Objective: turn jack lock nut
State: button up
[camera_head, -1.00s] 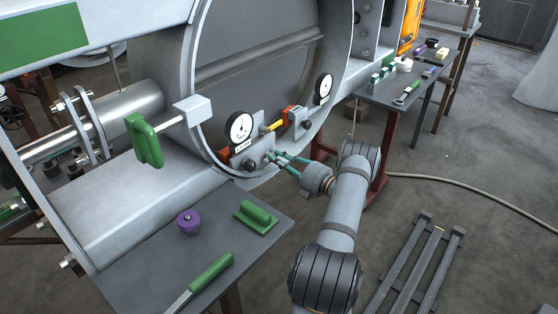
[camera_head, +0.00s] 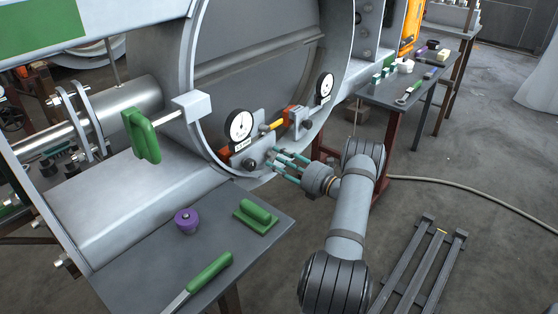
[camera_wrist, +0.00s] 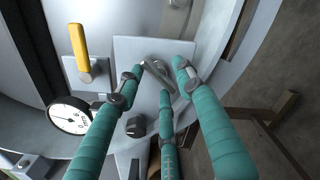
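My gripper (camera_wrist: 160,78) has three teal fingers, spread apart in the wrist view. Between their tips is a grey metal part (camera_wrist: 157,70), elongated, on a pale plate (camera_wrist: 128,55); it may be the jack lock nut, but I cannot tell for sure. The tips look close around it, with no clear grip on it. In the head view my gripper (camera_head: 275,163) is at the lower rim of the big ring (camera_head: 205,150), right of and below a dial gauge (camera_head: 239,126). The fingers partly hide the plate there.
A yellow handle (camera_wrist: 78,42), a dial gauge (camera_wrist: 70,116) and a black knob (camera_wrist: 136,127) sit close to the fingers. A second gauge (camera_head: 325,86) is farther right. The front table (camera_head: 150,270) holds a purple knob (camera_head: 187,221) and green-handled tools.

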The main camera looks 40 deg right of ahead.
jog(key=shift+s, duration=0.1)
jog(key=shift+v, duration=0.9)
jog(key=shift+p+v, duration=0.55)
jog(key=shift+v, duration=2.4)
